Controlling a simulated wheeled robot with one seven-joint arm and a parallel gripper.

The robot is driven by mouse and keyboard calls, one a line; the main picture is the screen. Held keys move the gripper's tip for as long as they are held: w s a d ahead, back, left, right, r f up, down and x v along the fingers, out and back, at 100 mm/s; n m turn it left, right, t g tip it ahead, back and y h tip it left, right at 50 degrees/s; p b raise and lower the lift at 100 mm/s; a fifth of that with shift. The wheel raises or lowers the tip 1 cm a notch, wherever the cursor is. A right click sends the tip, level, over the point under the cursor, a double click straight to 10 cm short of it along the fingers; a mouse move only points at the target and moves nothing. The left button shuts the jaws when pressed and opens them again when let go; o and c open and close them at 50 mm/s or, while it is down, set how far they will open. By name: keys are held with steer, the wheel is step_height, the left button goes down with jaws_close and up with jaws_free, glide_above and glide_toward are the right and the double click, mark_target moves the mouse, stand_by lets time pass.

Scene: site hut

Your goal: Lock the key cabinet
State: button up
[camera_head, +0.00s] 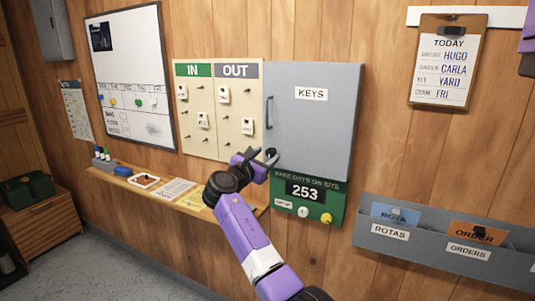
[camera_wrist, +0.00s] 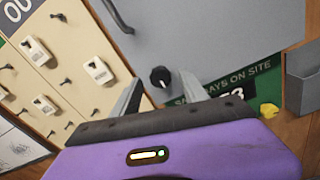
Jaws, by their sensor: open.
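The grey key cabinet (camera_head: 312,125) hangs on the wood wall, its door flat and apparently closed, with a KEYS label (camera_head: 311,94) and a vertical handle (camera_head: 269,113) on its left side. A round black knob (camera_wrist: 160,76) sits low on the door near its left edge; which way it is turned is hard to tell. My gripper (camera_head: 260,156) is at the cabinet's lower left corner. In the wrist view my gripper (camera_wrist: 159,80) is open, its fingertips on either side of the knob. I cannot tell whether they touch it.
The IN/OUT key board (camera_head: 216,150) with tags on hooks is just left of the cabinet. A green day-count sign (camera_head: 308,198) with a yellow knob hangs directly below. A narrow shelf (camera_head: 185,198) runs at lower left, and a grey file rack (camera_head: 450,245) is at lower right.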

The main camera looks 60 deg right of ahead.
steer(key=shift+w+d, duration=0.1)
steer(key=shift+d, duration=0.75)
jaws_close()
